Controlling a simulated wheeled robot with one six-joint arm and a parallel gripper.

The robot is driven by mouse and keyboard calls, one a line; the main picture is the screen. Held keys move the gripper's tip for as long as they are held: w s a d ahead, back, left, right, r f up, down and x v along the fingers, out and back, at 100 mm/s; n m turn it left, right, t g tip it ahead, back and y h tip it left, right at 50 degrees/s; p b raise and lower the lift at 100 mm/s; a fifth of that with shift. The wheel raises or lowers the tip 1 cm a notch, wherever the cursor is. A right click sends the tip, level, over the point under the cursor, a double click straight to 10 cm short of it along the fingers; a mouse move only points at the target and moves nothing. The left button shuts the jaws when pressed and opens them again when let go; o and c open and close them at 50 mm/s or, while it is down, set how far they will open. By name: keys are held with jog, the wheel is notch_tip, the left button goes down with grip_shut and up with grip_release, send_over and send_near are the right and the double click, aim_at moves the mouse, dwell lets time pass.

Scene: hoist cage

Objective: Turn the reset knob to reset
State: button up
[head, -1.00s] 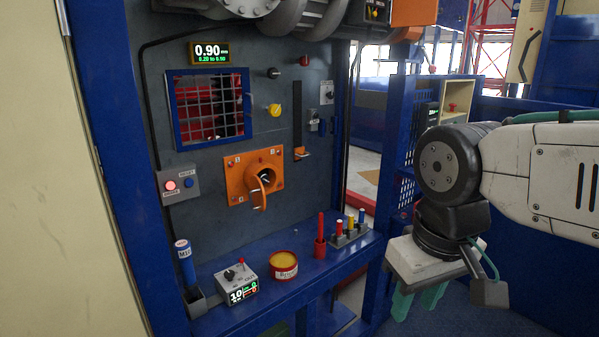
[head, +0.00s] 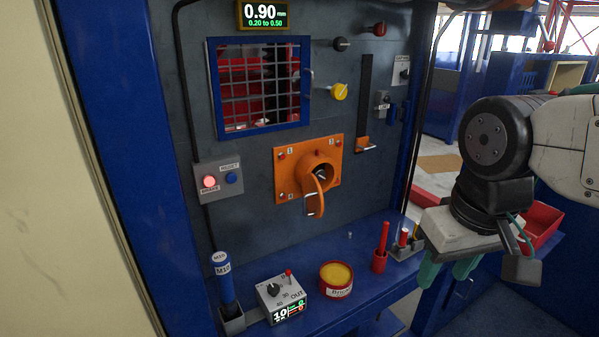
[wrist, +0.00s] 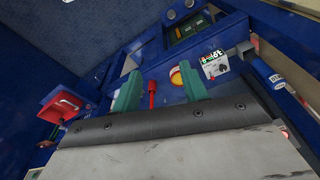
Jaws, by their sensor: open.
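Other knobs on the panel are a yellow one (head: 340,91), a black one (head: 341,44) and a red one (head: 379,29). None of their labels is legible. My gripper (head: 447,272) hangs at the right, fingers down, open and empty, well apart from the panel. In the wrist view its two green fingers (wrist: 160,88) stand apart.
The blue shelf holds a grease tin (head: 337,280), a grey controller box (head: 283,297), a blue M10 cylinder (head: 224,277) and a red holder (head: 379,261). An orange housing (head: 308,170) and a blue-framed grille (head: 259,87) project above. A cream wall (head: 60,180) bounds the left.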

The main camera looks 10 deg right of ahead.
jog(key=w+d+f+m+t+h, duration=0.1)
jog(key=w+t, duration=0.1)
jog(key=w, duration=0.6)
jog(key=w+d+f+t, duration=0.1)
jog(key=w+d, duration=0.1)
jog(key=w, duration=0.5)
jog(key=t+y, duration=0.2)
jog(key=t, duration=0.6)
send_near(321, 175)
jog(key=s+d, duration=0.2)
jog(key=d, duration=0.4)
jog(key=w+a+f+t+y, duration=0.1)
jog(key=w+a+y, duration=0.1)
jog(key=w, duration=0.1)
jog(key=w+a+f+t+y, duration=0.1)
jog(key=w+a+f+y, duration=0.1)
jog(key=w, duration=0.2)
jog(key=w+a+f+t+y, duration=0.1)
jog(key=w+a+y, duration=0.1)
jog(key=w, duration=0.2)
jog(key=shift+w+a+f+t, duration=0.15)
jog(key=shift+a+f+t, duration=0.15)
jog(key=shift+a+t, duration=0.1)
jog(key=c, duration=0.7)
